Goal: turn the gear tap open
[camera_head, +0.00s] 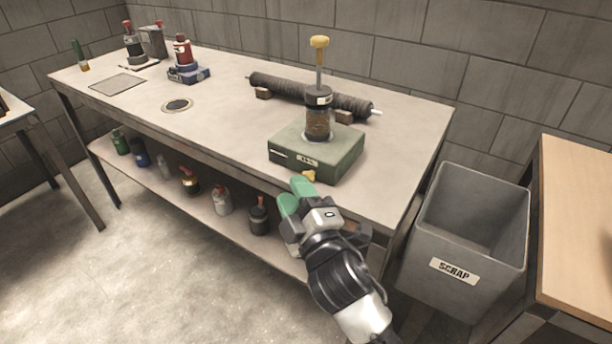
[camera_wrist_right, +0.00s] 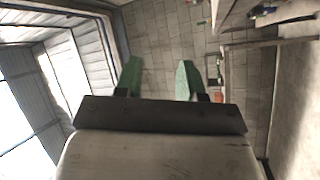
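A green box (camera_head: 340,163) with a label on its front stands near the front right edge of the workbench. A small yellow tap (camera_head: 309,175) sticks out low on its front. On the box stands a dark-capped glass jar (camera_head: 318,122) with a rod and a yellow knob (camera_head: 319,42) on top. My right gripper (camera_head: 295,193) is at the bench's front edge, its green fingertips just below and left of the tap in the head view. In the right wrist view its fingers (camera_wrist_right: 158,72) are apart with nothing between them. I cannot tell whether a finger touches the tap. My left gripper is not in view.
A dark mesh roll (camera_head: 290,90) lies on blocks behind the box. A red bottle on a blue base (camera_head: 186,62) and a round plate (camera_head: 177,105) are further left. Several bottles stand on the lower shelf (camera_head: 205,210). A grey scrap bin (camera_head: 466,235) stands right.

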